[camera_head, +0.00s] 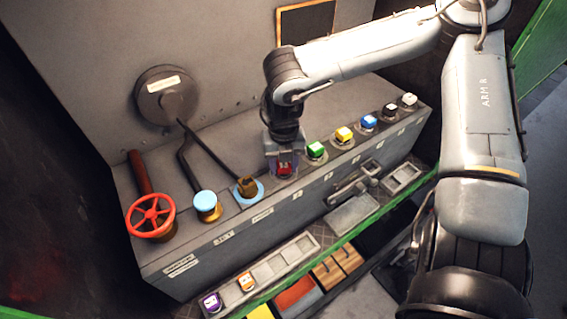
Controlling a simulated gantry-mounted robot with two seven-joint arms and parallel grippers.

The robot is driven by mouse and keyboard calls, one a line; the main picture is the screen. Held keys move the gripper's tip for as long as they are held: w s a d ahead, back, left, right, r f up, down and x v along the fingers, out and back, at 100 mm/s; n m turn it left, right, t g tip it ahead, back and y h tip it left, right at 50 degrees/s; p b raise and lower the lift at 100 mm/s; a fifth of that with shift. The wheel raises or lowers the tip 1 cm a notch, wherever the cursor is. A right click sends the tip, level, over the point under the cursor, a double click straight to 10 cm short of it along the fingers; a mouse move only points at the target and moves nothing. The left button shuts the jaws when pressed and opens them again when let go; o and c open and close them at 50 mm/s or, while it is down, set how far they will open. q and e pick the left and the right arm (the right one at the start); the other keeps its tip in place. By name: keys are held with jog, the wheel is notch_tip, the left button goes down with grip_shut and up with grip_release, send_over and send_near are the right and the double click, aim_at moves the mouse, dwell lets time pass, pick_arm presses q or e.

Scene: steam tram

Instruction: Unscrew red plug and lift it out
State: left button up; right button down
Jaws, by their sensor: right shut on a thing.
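The red plug (284,170) sits at the left end of a row of coloured plugs on top of the grey console. My right gripper (283,165) reaches down over it from above and is shut on it. The gripper's fingers hide part of the plug, and I cannot tell whether it is seated or slightly raised. My left gripper does not show in this view.
To the right stand green (317,150), yellow (344,134), blue (369,121), dark and white plugs. A red handwheel (151,215), a blue-topped knob (206,201) and a lever on a blue base (248,193) stand to the left. Purple (211,302) and orange (246,281) plugs sit in a lower tray.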

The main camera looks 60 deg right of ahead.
aim_at(283, 166)
jog(key=shift+r, duration=0.1)
dwell(0.3)
jog(key=shift+r+p, duration=1.2)
jog(key=shift+r, duration=0.35)
jog(key=shift+r+p, duration=0.75)
jog(key=shift+r, duration=0.25)
jog(key=shift+s+a+r+p, duration=0.15)
jog(key=shift+a+r+p, duration=0.2)
jog(key=shift+r+p, duration=0.35)
jog(key=shift+s+r, duration=0.1)
jog(key=shift+r, duration=0.25)
